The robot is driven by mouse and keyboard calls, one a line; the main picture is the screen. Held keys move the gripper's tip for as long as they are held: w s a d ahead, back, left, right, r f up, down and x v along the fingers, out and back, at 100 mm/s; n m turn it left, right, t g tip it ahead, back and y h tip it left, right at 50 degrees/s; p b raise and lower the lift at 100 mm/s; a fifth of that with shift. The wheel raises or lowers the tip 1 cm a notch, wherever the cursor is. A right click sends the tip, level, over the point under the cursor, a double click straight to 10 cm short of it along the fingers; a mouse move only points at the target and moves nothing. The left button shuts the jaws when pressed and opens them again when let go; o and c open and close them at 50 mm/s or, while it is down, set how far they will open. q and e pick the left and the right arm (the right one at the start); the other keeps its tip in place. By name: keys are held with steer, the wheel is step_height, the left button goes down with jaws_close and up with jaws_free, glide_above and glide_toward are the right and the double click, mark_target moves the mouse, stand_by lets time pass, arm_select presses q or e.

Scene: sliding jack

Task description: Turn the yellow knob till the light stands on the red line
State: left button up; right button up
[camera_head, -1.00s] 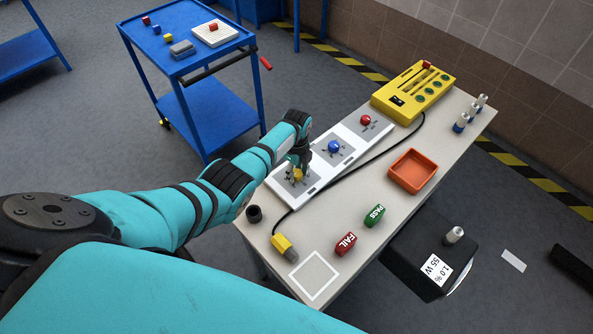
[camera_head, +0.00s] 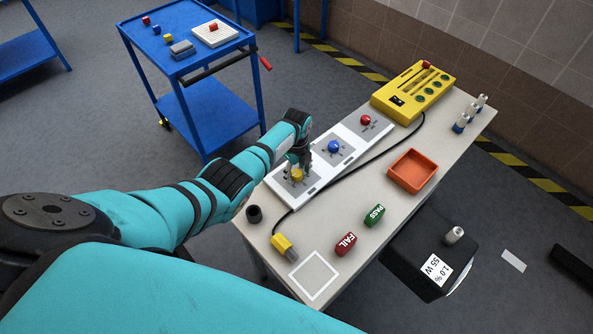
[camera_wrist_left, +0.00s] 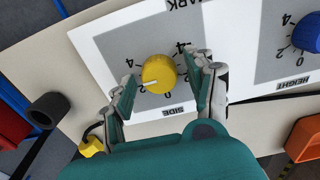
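The yellow knob (camera_head: 297,174) sits on the SIDE panel at the near end of the white control board (camera_head: 315,188). In the left wrist view the knob (camera_wrist_left: 158,73) shows a white pointer mark turned to the left, near a "2" on the scale. My left gripper (camera_head: 299,162) is over the knob, with its fingers (camera_wrist_left: 160,92) apart on either side of it. Gaps show between the fingers and the knob. I cannot make out the light or the red line. My right gripper is not in view.
The blue knob (camera_head: 334,146) and red knob (camera_head: 365,120) stand farther along the board. A yellow box (camera_head: 413,92) stands at the table's far end. An orange tray (camera_head: 412,171), FAIL block (camera_head: 345,244), PASS block (camera_head: 374,215) and black cable lie on the table (camera_head: 330,215).

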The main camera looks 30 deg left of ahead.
mark_target(297, 173)
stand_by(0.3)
arm_select(q)
step_height(297, 173, up, 12)
stand_by(0.5)
stand_by(0.4)
